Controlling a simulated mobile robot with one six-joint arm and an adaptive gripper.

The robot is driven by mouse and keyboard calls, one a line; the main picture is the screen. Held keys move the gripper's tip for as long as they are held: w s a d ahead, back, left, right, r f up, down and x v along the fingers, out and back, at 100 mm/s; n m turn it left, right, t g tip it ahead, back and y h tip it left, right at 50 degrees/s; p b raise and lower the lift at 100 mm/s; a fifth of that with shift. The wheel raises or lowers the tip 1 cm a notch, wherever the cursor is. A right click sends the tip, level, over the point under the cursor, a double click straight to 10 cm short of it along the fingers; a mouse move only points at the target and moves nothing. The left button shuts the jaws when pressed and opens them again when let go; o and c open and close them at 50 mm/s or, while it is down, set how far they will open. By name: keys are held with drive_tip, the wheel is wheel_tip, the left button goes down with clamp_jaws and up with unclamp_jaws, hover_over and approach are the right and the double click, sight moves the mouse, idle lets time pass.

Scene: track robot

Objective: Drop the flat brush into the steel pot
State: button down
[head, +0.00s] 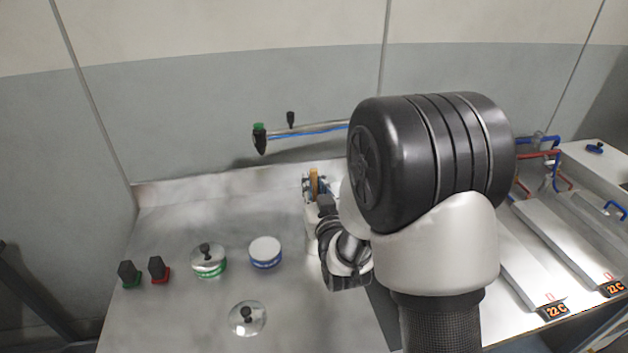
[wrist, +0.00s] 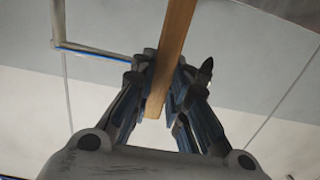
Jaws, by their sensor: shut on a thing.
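My gripper (wrist: 165,75) is shut on the wooden handle of the flat brush (wrist: 173,45). The handle runs up between the fingers in the wrist view; the bristles cannot be made out. In the head view the gripper is small and partly hidden by my arm, with the tan brush handle (head: 314,181) upright near the back of the worktop. I cannot tell for sure which vessel is the steel pot. A round metallic pot with a green band and a black-knobbed lid (head: 207,254) stands left of the gripper.
A blue-banded white tub (head: 265,252) stands beside the green-banded pot. A loose knobbed lid (head: 248,318) lies in front. Two black-knobbed items (head: 158,269) stand at the left. A wall rail (head: 305,131) is behind. The worktop (head: 180,230) has bare room at back left.

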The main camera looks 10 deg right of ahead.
drive_tip(key=shift+f+b, duration=0.55)
drive_tip(key=shift+f, duration=0.85)
drive_tip(key=c, duration=1.5)
unclamp_jaws()
drive_tip(key=shift+o, duration=0.2)
